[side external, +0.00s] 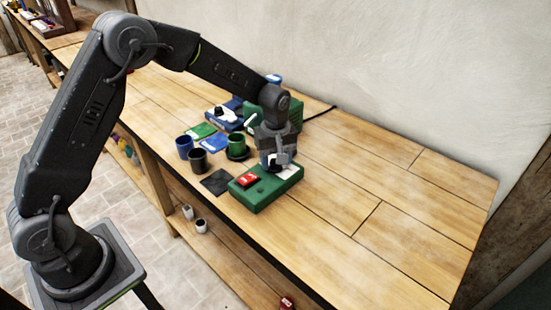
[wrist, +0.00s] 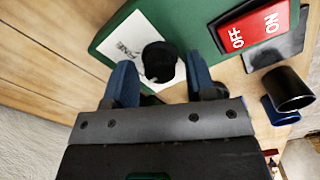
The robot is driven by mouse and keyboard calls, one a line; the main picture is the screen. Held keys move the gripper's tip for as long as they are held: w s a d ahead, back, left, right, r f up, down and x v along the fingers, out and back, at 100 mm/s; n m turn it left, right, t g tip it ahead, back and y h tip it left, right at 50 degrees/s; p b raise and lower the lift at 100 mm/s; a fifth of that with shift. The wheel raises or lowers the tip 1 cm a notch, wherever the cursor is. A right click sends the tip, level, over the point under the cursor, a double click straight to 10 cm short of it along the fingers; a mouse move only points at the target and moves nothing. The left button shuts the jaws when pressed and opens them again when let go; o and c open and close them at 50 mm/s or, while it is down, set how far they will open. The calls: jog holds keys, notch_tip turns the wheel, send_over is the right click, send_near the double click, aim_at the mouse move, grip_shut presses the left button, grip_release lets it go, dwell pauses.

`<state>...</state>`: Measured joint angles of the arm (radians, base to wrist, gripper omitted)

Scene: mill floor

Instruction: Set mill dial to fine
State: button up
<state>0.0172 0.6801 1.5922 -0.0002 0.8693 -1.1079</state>
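The mill's green control box (side external: 268,192) lies on the wooden bench in the side view, and it also shows in the wrist view (wrist: 112,42). A round black dial (wrist: 159,62) sits on it over a white label (wrist: 118,35) that reads "FINE" in part; the rest is covered. Which way the dial points is unclear. A red OFF/ON rocker switch (side external: 248,180) is beside it. My gripper (side external: 277,160) is low over the box. In the wrist view its fingers (wrist: 160,72) are apart on either side of the dial, with a gap at the right finger.
A blue mug (side external: 184,146), a black mug (side external: 197,161) and a green cup (side external: 236,143) on a dark saucer stand left of my gripper. A black mat (side external: 216,182) lies beside the box. A green machine (side external: 293,112) stands behind. The bench right of the box is clear.

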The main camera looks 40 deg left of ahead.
jog(key=c, duration=0.8)
jog(key=shift+m, duration=0.3)
jog(key=m, duration=0.9)
jog(key=shift+m, duration=0.3)
jog(key=o, duration=1)
jog(key=shift+c, duration=0.2)
